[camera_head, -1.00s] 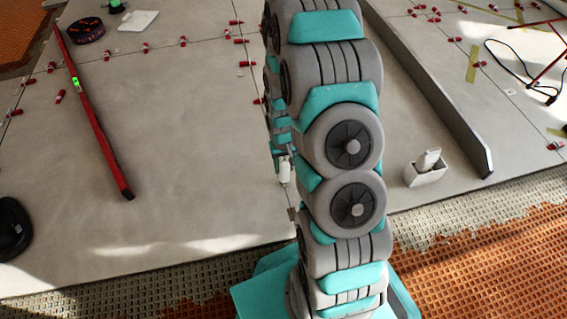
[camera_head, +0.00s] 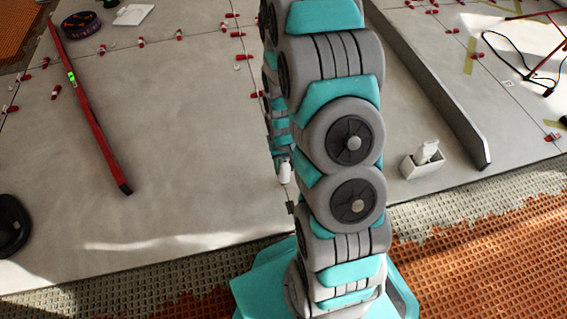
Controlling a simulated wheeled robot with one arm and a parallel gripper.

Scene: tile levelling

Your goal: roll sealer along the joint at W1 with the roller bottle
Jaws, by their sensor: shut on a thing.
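The roller bottle (camera_head: 285,173) is a small white cylinder, seen just left of my arm, low over the grey tiles. My gripper (camera_head: 283,160) is mostly hidden behind my arm links; it appears shut on the bottle. The joint (camera_head: 247,68) is a thin dark line between tiles running down toward the bottle and passing partly behind my arm. No W1 mark can be read. I cannot tell whether the roller touches the joint.
A white holder (camera_head: 412,170) with a white item stands to the right. A long grey straightedge (camera_head: 455,115) lies beyond it. A red level (camera_head: 98,130) lies on the left tile, near a dark round object (camera_head: 10,225). Red clips (camera_head: 237,33) line several joints.

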